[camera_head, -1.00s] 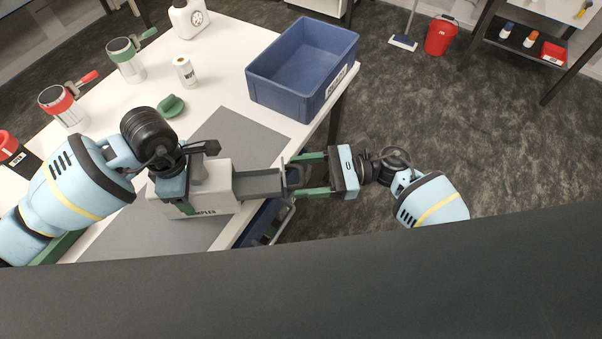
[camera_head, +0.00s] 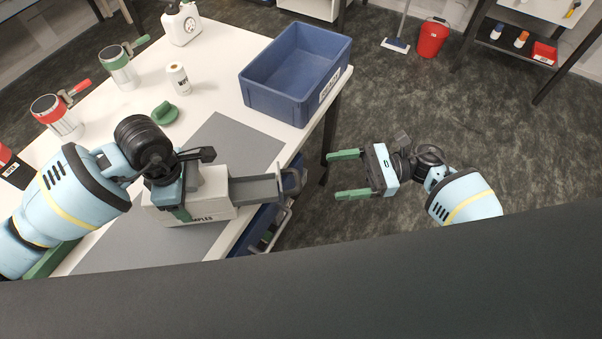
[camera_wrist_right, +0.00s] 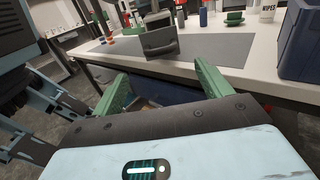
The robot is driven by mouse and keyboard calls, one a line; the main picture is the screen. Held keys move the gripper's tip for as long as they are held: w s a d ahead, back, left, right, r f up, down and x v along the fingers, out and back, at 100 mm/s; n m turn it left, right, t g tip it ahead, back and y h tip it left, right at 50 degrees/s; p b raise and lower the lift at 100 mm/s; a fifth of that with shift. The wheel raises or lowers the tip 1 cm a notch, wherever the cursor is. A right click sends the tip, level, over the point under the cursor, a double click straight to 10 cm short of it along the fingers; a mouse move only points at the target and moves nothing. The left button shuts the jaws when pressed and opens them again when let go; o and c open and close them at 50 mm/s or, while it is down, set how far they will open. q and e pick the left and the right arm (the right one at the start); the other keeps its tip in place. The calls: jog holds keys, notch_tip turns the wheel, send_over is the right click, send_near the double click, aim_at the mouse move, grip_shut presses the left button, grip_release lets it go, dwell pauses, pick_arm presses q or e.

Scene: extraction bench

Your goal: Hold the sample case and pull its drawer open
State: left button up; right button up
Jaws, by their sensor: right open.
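The white sample case (camera_head: 218,208) sits on the grey mat at the table's front edge. Its grey drawer (camera_head: 255,190) stands out to the right, pulled well open, with the handle end past the table edge. The drawer's front also shows in the right wrist view (camera_wrist_right: 160,43). My left gripper (camera_head: 186,187) straddles the case from above and is shut on it; its far finger is partly hidden. My right gripper (camera_head: 335,175) is open and empty over the floor, right of the drawer handle and clear of it. Its green fingers also show in the right wrist view (camera_wrist_right: 162,82).
A blue crate (camera_head: 266,101) stands at the table's right edge behind the drawer. A green-lidded canister (camera_head: 122,72), a red-lidded canister (camera_head: 60,122), a white bottle (camera_head: 178,78) and a green object (camera_head: 164,113) stand farther left. Floor around my right gripper is clear.

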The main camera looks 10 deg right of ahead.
jog(key=shift+d, duration=1.3)
pick_arm(q)
jog(key=o, duration=1.3)
jog(key=shift+r, duration=0.1)
notch_tip(320, 180, up, 12)
jog(key=shift+f, duration=0.1)
jog(key=shift+d, duration=0.1)
pick_arm(e)
jog(key=shift+d, duration=0.15)
